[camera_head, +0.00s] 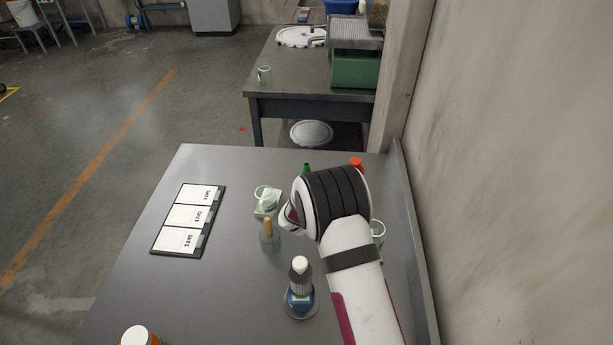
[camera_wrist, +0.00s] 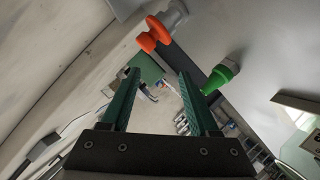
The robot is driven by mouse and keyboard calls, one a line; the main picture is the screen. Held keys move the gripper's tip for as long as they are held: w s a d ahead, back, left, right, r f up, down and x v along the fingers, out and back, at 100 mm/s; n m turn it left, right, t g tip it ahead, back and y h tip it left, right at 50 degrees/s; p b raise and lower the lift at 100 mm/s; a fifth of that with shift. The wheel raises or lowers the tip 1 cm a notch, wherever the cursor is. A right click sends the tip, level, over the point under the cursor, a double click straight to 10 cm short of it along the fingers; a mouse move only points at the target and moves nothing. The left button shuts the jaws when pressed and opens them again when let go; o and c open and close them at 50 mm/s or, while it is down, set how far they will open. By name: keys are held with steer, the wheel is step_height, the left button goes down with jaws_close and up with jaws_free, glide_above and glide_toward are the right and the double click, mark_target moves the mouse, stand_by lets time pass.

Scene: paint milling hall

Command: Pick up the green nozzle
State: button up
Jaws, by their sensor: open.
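The green nozzle (camera_head: 306,169) stands near the far edge of the grey table, just beyond my arm; only its top shows in the head view. In the head view my wrist hides the fingers. An orange nozzle (camera_head: 356,163) stands to the right of the green one; it also shows in the wrist view (camera_wrist: 154,35), at the top.
A card board (camera_head: 158,246) lies at left. A wall (camera_head: 510,180) rises at right.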

steer(key=s+a+n+y, duration=0.15)
steer(key=a+n, duration=0.25)
steer(key=n, duration=0.9)
steer(key=n+y, duration=0.1)
steer(key=n, duration=1.5)
glide_toward(306, 167)
steer(key=x, duration=0.5)
steer(key=shift+s+d+f, duration=0.1)
steer(key=shift+d+f, duration=0.15)
steer(key=shift+f, duration=0.05)
steer(key=x, duration=0.5)
steer(key=shift+w+a+r, duration=0.15)
steer(key=shift+w, duration=0.4)
steer(key=shift+c, duration=0.3)
jaws_close()
